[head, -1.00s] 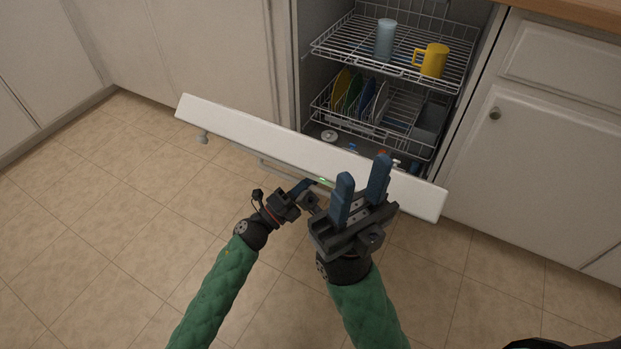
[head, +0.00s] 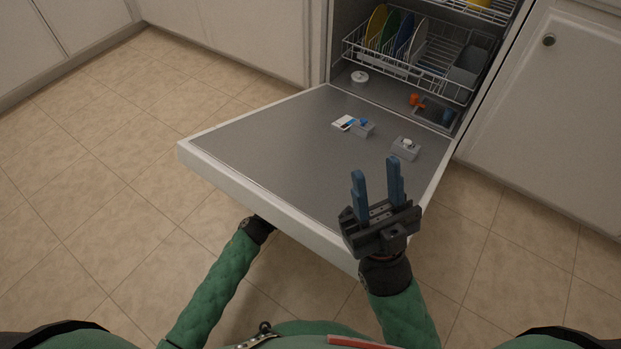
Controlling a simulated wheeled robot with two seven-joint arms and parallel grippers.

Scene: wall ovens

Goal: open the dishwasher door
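The dishwasher door (head: 290,150) is swung far down, its grey inner face turned up and sloping toward me. Its white top edge (head: 262,208) is nearest me, and its handle is out of sight below. My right gripper (head: 376,180) is open and empty, its two blue fingers apart in front of the door's near right corner. My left arm (head: 222,285) reaches under the door's near edge, so the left gripper is hidden. The dishwasher's inside (head: 350,75) shows behind the door.
A lower rack (head: 400,62) holds several coloured plates, with part of an upper rack (head: 480,10) above. A detergent compartment (head: 406,148) is on the door's inner face. White cabinets (head: 545,120) stand on both sides. Tiled floor (head: 80,200) is free at the left.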

